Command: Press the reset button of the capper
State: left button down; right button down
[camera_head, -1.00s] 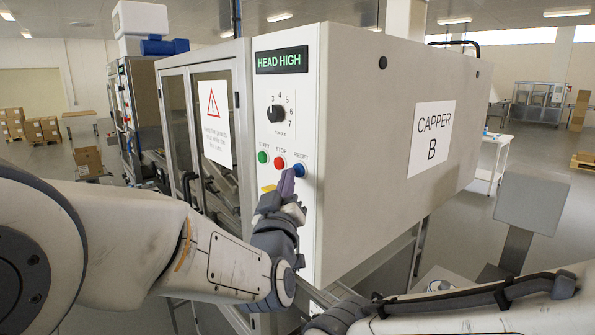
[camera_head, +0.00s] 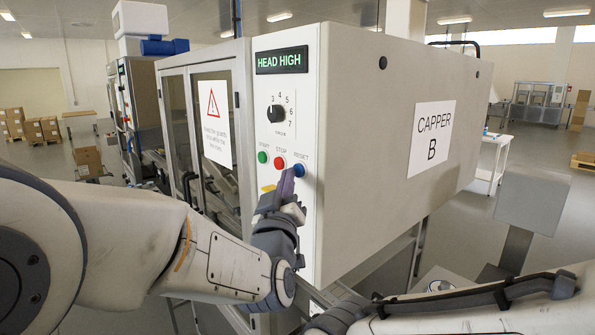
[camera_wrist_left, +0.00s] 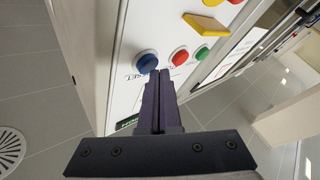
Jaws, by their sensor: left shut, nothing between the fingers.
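The capper (camera_head: 375,150) is a large white cabinet labelled CAPPER B. Its front panel carries the blue RESET button (camera_head: 299,170), right of the red STOP button (camera_head: 280,163) and green START button (camera_head: 262,157). My left gripper (camera_head: 288,176) is shut and empty, its purple fingers just left of and below the blue button in the head view. In the left wrist view the shut fingertips (camera_wrist_left: 158,74) are at the edge of the blue button (camera_wrist_left: 147,61). I cannot tell whether they touch it. My right gripper is not visible; only part of that arm shows.
The display (camera_head: 282,60) reads HEAD HIGH, above a black numbered dial (camera_head: 276,113). A yellow piece (camera_head: 268,188) sits below the buttons. Glazed guard doors (camera_head: 205,140) with a warning sign stand left of the panel. Open floor lies beyond on both sides.

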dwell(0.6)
pick_arm(q)
jog(key=shift+w+d+b, duration=0.25)
jog(key=shift+d+b, duration=0.05)
jog(key=shift+d, duration=0.1)
jog(key=shift+s+a+b, duration=0.15)
jog(key=shift+a+b, duration=0.25)
jog(key=shift+b, duration=0.1)
